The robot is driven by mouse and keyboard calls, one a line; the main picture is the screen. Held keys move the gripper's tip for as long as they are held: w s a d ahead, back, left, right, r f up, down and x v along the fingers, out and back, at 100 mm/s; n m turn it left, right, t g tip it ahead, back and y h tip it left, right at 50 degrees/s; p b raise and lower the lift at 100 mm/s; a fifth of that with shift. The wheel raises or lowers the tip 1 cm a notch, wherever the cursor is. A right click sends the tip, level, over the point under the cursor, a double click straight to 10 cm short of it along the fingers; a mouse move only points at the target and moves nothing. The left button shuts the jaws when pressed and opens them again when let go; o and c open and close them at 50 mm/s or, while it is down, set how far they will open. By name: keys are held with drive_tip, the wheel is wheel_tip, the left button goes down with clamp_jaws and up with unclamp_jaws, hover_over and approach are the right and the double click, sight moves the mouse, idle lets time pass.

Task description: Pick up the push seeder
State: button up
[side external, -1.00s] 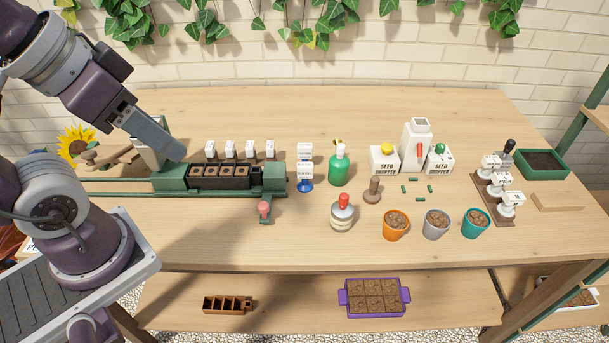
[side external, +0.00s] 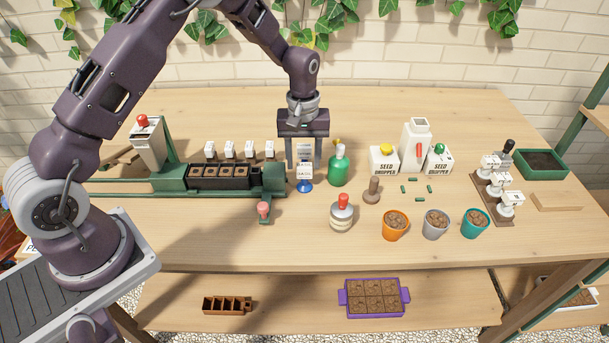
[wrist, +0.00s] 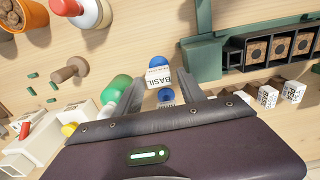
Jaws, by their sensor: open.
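No object in view is marked as the push seeder, so I cannot tell for sure which it is. My gripper (side external: 303,166) points down over the middle of the table, open, with its fingers on either side of a small blue-footed piece with white label blocks (side external: 305,187). In the wrist view this piece shows a white block reading BASIL (wrist: 158,78) between the open fingers. I cannot tell whether the fingers touch it. A round bottle with a red top (side external: 342,213) stands in front, to the right. A brown plunger-shaped piece (side external: 373,191) stands farther right.
A green bottle (side external: 339,170) stands close to the right of my gripper. The green rail with its black cell tray (side external: 188,178) lies to the left, with a pink knob (side external: 264,210) in front. Three pots (side external: 396,231) and seed dropper boxes (side external: 384,161) are at the right.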

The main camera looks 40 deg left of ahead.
sight(305, 174)
drive_tip(key=f, duration=0.5)
drive_tip(key=shift+w+f, duration=0.2)
drive_tip(key=shift+f, duration=0.05)
clamp_jaws()
wheel_tip(305, 174, up, 10)
drive_tip(key=shift+r, duration=0.1)
drive_tip(key=shift+c, duration=2.3)
unclamp_jaws()
drive_tip(key=c, duration=0.4)
drive_tip(key=s+a+n, duration=0.2)
drive_tip(key=s+a, duration=0.4)
drive_tip(key=s+a+n, duration=0.2)
drive_tip(key=s+a, duration=0.4)
drive_tip(key=s+a+n, duration=0.1)
drive_tip(key=s+a, duration=0.5)
drive_tip(key=s, duration=0.1)
drive_tip(key=shift+a+r+n, duration=0.3)
drive_tip(key=shift+n, duration=0.1)
drive_tip(key=shift+s+a, duration=0.1)
drive_tip(key=shift+s, duration=0.15)
drive_tip(key=shift+f, duration=1.35)
